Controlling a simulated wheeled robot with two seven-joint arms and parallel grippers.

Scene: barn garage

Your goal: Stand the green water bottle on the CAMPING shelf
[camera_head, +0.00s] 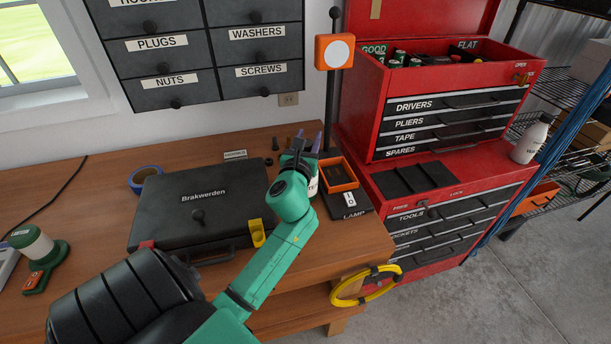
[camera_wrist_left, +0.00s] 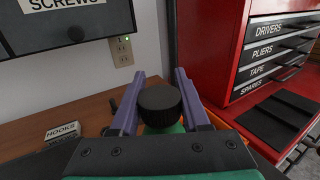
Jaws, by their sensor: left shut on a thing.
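My left gripper (camera_head: 308,145) is at the back right of the wooden bench, mostly behind my own wrist. In the left wrist view its purple fingers are closed on either side of a bottle with a black cap (camera_wrist_left: 160,97). A little green and orange shows below the cap, fitting the green water bottle. In the head view a white label piece of this bottle (camera_head: 313,187) shows beside my wrist. I cannot tell whether its base touches the bench. My right gripper is not in view. No shelf label reading CAMPING shows.
A black case (camera_head: 185,205) lies on the bench. An orange tray (camera_head: 340,173) stands right of the gripper. A red tool chest (camera_head: 430,165) stands beyond, with a white bottle (camera_head: 530,140) on its right. Wire shelves (camera_head: 560,90) stand at far right.

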